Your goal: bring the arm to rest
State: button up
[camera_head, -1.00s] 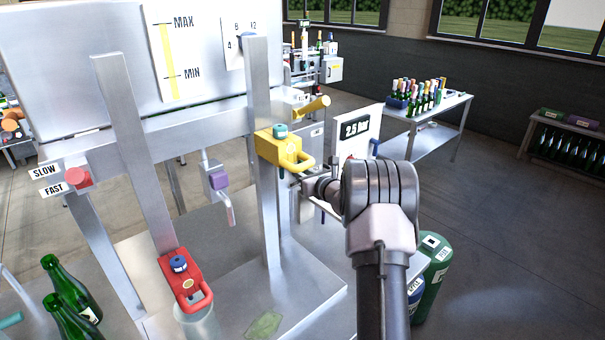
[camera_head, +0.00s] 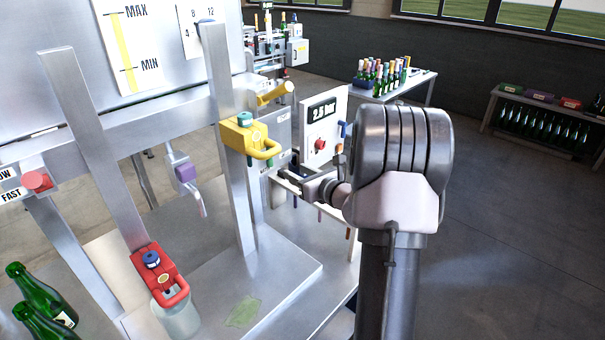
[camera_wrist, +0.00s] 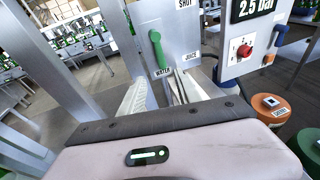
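My arm (camera_head: 390,160) rises from the bottom of the head view and bends away at a large ribbed joint. My gripper (camera_head: 287,176) is beyond that joint, in front of the grey machine box, and is partly hidden. In the wrist view my gripper (camera_wrist: 168,88) shows two pale ribbed fingers set apart, with nothing visible between them. Beyond them is a grey panel with a green handle (camera_wrist: 158,50) and labels, one reading WATER. I cannot tell how close the fingertips are to that panel.
A panel reading 2.5 bar (camera_head: 322,118) stands just past my gripper. A yellow clamp (camera_head: 246,138) on a steel post is to its left, and a red clamp (camera_head: 158,275) is lower left. Green bottles (camera_head: 40,300) stand at bottom left. Open floor (camera_head: 500,250) lies right.

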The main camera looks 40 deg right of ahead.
jog(key=shift+v, duration=1.15)
